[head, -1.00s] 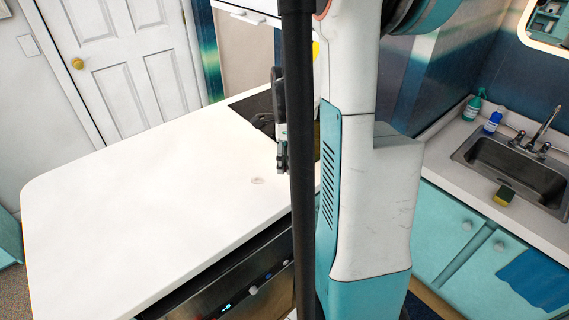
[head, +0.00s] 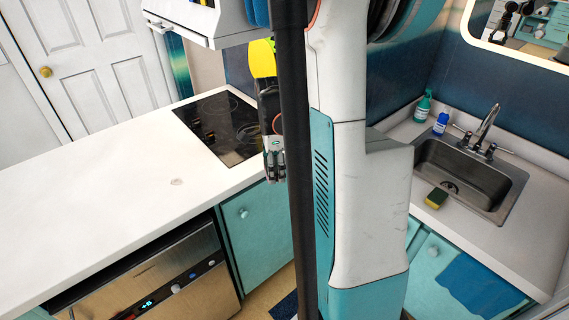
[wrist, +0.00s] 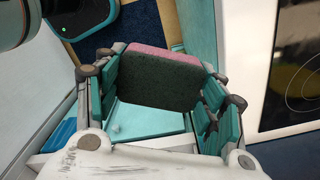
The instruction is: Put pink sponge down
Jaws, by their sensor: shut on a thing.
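The pink sponge (wrist: 158,82) shows in the wrist view, with a pink upper edge and a dark grey-green broad face. My gripper (wrist: 165,90) is shut on it, with teal finger pads on its left and right sides. In the head view my gripper (head: 274,168) hangs in front of the counter edge beside the cooktop, partly behind a black pole. The sponge cannot be made out in the head view. It is held in the air, with floor visible beyond it in the wrist view.
A long white counter (head: 95,185) with a black cooktop (head: 222,125) lies left, mostly clear.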

